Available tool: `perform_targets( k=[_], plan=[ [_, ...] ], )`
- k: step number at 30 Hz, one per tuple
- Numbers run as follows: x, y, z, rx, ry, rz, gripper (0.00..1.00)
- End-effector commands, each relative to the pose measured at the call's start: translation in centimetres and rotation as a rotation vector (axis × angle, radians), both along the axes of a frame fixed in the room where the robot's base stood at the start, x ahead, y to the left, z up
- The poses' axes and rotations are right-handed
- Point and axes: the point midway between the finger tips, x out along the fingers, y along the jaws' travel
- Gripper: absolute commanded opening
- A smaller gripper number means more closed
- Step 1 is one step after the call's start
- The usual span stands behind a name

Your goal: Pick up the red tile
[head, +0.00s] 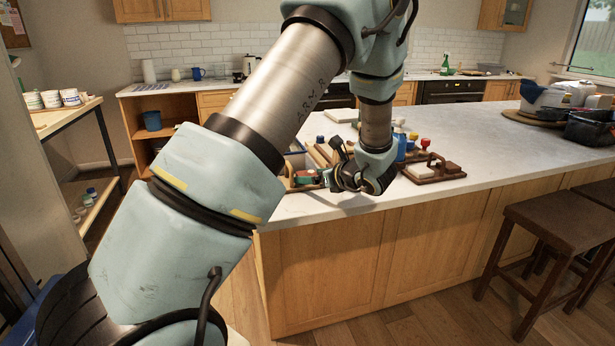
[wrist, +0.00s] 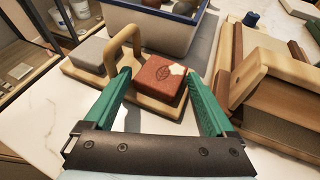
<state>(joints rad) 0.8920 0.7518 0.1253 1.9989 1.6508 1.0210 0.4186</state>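The red tile (wrist: 152,82) shows in the wrist view, with a leaf pressed into its top and a pale patch at one corner. It sits on the right part of a wooden tray (wrist: 140,102) with an arched handle (wrist: 122,38). My gripper (wrist: 158,74) is open, with one green finger on each side of the tile. I cannot tell whether the fingers touch it. In the head view my gripper (head: 312,178) is low over the counter's left end, and the tile is mostly hidden there.
A grey tile (wrist: 88,50) sits on the tray left of the handle. A white bin with a blue rim (wrist: 152,10) stands just behind. A wooden piece with a handle (wrist: 262,72) is close on the right.

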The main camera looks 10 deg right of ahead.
Motion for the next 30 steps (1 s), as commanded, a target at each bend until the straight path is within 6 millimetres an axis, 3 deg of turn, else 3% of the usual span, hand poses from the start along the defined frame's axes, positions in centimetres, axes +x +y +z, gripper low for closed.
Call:
perform_targets(
  k=[2,17,25,30],
  plan=[
    [0.0,0.0,0.0,0.000,0.000,0.000,0.81],
    [0.0,0.0,0.0,-0.001,0.000,0.000,0.26],
    [0.0,0.0,0.4,-0.002,-0.002,0.001,0.26],
    [0.0,-0.1,2.5,-0.005,-0.004,0.000,0.26]
  ],
)
